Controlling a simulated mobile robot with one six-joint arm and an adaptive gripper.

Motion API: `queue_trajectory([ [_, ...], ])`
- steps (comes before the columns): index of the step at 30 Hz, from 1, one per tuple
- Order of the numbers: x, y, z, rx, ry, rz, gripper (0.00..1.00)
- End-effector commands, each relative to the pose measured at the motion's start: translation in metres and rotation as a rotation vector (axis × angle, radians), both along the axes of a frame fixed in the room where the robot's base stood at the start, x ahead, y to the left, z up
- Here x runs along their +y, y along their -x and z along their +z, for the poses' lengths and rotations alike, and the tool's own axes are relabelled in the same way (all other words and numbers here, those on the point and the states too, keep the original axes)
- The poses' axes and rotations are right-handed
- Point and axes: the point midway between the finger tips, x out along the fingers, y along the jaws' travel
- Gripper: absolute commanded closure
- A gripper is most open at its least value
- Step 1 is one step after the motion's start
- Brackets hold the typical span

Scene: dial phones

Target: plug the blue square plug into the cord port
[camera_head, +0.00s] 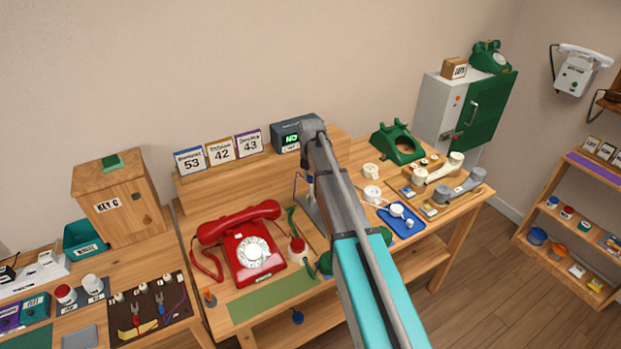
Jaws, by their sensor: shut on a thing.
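My arm reaches up from the bottom, and its far end bends down over the middle of the table. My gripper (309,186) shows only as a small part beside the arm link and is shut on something. A thin blue cord (295,184) runs up to it, so the held thing appears to be the blue square plug, itself too small and covered to make out. A red dial phone (250,250) stands on the table left of the gripper, with green cord pieces (307,258) at its right. I cannot make out the cord port.
A small device with a green display (291,139) and number cards (220,151) stand on the raised shelf behind. A green phone body (397,143), handsets (437,169) and a blue tray (401,220) fill the right side. A green mat (270,298) lies bare in front.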

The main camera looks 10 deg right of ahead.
Motion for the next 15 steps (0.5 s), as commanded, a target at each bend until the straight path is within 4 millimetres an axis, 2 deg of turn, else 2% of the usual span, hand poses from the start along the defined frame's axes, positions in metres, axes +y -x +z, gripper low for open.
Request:
queue_trajectory([
  [15,-0.001,0.0,-0.029,0.0,0.0,-0.001,1.0],
])
